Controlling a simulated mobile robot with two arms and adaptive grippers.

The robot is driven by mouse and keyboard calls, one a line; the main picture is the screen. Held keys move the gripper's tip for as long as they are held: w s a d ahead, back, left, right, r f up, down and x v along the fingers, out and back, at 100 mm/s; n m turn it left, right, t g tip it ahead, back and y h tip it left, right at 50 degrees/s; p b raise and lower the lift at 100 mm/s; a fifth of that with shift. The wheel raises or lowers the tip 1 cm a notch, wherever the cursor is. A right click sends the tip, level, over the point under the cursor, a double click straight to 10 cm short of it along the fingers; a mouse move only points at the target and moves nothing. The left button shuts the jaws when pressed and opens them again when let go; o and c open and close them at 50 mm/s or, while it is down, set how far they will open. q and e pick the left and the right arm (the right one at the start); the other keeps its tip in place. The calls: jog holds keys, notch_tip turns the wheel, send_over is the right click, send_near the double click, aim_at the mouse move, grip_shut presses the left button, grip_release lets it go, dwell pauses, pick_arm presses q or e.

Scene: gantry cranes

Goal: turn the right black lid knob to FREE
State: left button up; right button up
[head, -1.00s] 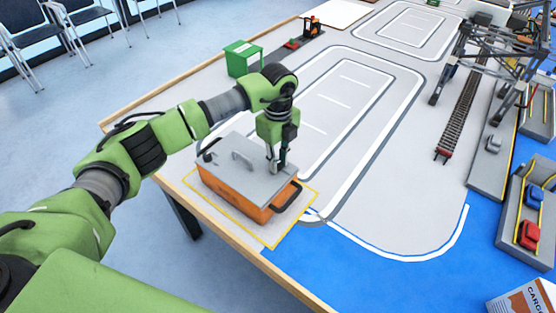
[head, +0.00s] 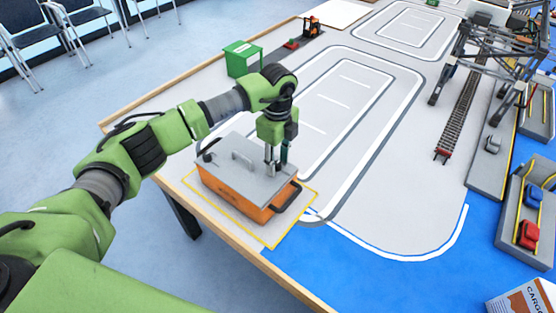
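An orange box (head: 235,201) with a grey lid (head: 228,172) stands inside a yellow outline near the table's front left edge. The lid carries a grey handle (head: 242,157) in its middle. A black knob (head: 207,156) shows at the lid's left end. My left gripper (head: 276,170) points straight down at the lid's right end. Its fingers hide the right knob there, so I cannot see that knob's setting or whether the fingers hold it. My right gripper is out of view.
A green bin (head: 243,58) and a small forklift (head: 312,27) stand farther back. A gantry crane (head: 480,60) straddles rails at the right. A cargo carton (head: 525,298) is at the lower right. The table right of the box is clear.

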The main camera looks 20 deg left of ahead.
aim_at(278, 164)
pick_arm(q)
jog(key=shift+r, duration=0.15)
notch_tip(278, 164, up, 12)
dwell(0.6)
jog(key=shift+f, duration=0.2)
